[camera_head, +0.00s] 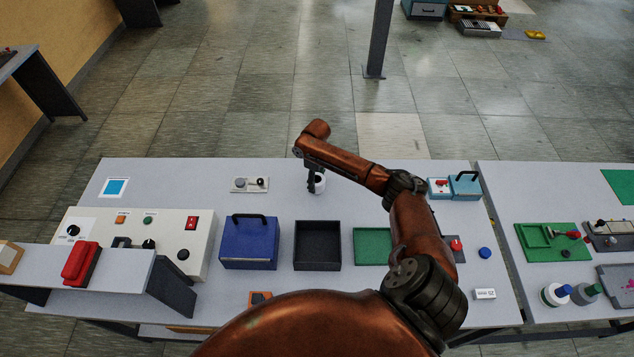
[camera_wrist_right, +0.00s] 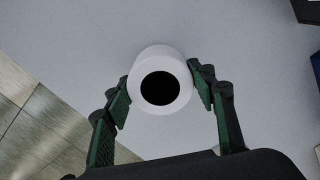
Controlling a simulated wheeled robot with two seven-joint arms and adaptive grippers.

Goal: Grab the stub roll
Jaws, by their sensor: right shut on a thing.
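The stub roll (camera_head: 319,184) is a small white roll with a dark core, near the far edge of the table in the head view. In the right wrist view the stub roll (camera_wrist_right: 160,58) shows its round white end and black hole. My right gripper (camera_head: 314,180) reaches down onto it from above. In the wrist view the right gripper's green-padded fingers (camera_wrist_right: 160,88) are closed on both sides of the roll. The roll's far end is hidden. My left gripper is not in view.
On the grey table (camera_head: 130,172) stand a blue box (camera_head: 248,248), a black open tray (camera_head: 317,262), a green mat (camera_head: 372,240) and a white control panel (camera_head: 190,235). A small plate with knobs (camera_head: 250,184) lies left of the roll. The surface around the roll is clear.

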